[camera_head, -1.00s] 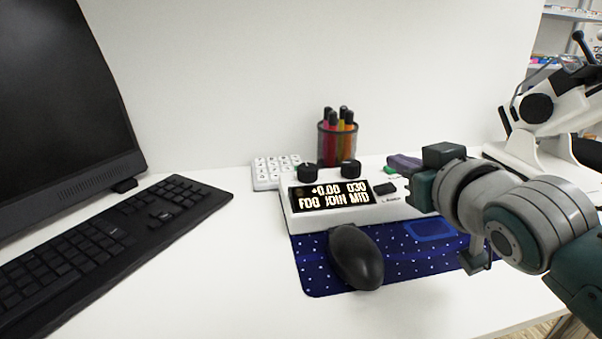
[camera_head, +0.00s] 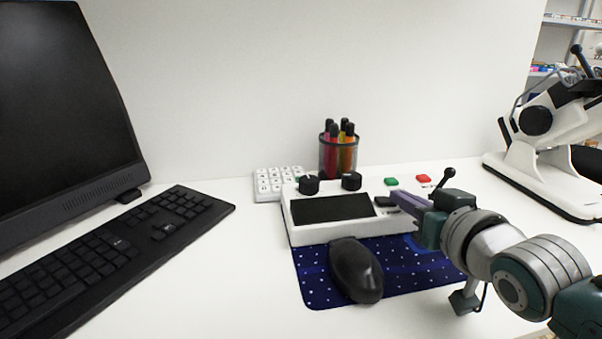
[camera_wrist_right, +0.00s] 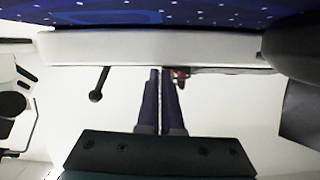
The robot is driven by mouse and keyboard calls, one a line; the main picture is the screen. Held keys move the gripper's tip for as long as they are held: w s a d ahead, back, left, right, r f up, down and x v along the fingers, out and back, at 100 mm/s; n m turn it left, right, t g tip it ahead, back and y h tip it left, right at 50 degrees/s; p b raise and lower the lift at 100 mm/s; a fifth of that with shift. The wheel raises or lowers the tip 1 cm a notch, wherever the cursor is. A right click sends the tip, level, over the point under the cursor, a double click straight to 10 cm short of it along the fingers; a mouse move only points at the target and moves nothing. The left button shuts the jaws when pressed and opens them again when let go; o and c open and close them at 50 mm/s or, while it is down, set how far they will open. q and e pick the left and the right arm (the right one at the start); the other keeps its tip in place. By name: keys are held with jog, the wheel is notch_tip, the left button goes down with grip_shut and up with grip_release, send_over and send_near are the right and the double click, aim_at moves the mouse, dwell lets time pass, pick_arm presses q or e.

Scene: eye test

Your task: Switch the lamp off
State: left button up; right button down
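No thing that is plainly a lamp shows. A white control box (camera_head: 300,228) stands at the middle of the desk, with a dark, blank screen (camera_head: 332,208). A small black switch (camera_head: 384,201) sits right of the screen. Two black knobs (camera_head: 309,185) rise behind it. A green button (camera_head: 391,181), a red button (camera_head: 423,179) and a black lever (camera_head: 446,177) are further right. My right gripper (camera_head: 395,197) has its purple fingers together, tips beside the switch; whether they touch it I cannot tell. In the wrist view the fingers (camera_wrist_right: 161,75) look empty. My left gripper is out of view.
A black mouse (camera_head: 356,270) lies on a blue starry mat (camera_head: 315,285) before the box. A pen cup (camera_head: 337,155) and white keypad (camera_head: 272,181) stand behind. A keyboard (camera_head: 105,245) and monitor (camera_head: 65,100) are left; a white machine (camera_head: 520,160) is right.

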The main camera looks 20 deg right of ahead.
jog(key=shift+s+f, duration=0.1)
jog(key=shift+f, duration=0.2)
jog(key=r+p, duration=0.4)
jog(key=shift+d+r, duration=0.2)
jog(key=shift+r, duration=0.15)
jog(key=p+v, duration=0.3)
jog(key=v, duration=0.7)
jog(key=s+a+r+n+g+y+p, duration=0.25)
jog(key=s+a+r+g+p, duration=0.35)
jog(key=s+r+p, duration=0.4)
jog(key=s+a+r+n+g+y+p, duration=0.1)
jog(key=s+a+r+n+g+p, duration=0.2)
jog(key=s+a+r+g+p, duration=0.45)
notch_tip(320, 180, up, 37)
jog(key=d+t+p, duration=0.1)
jog(key=t+p, duration=0.1)
jog(key=p, duration=3.8)
jog(key=shift+w+d, duration=0.2)
jog(key=shift+w, duration=0.3)
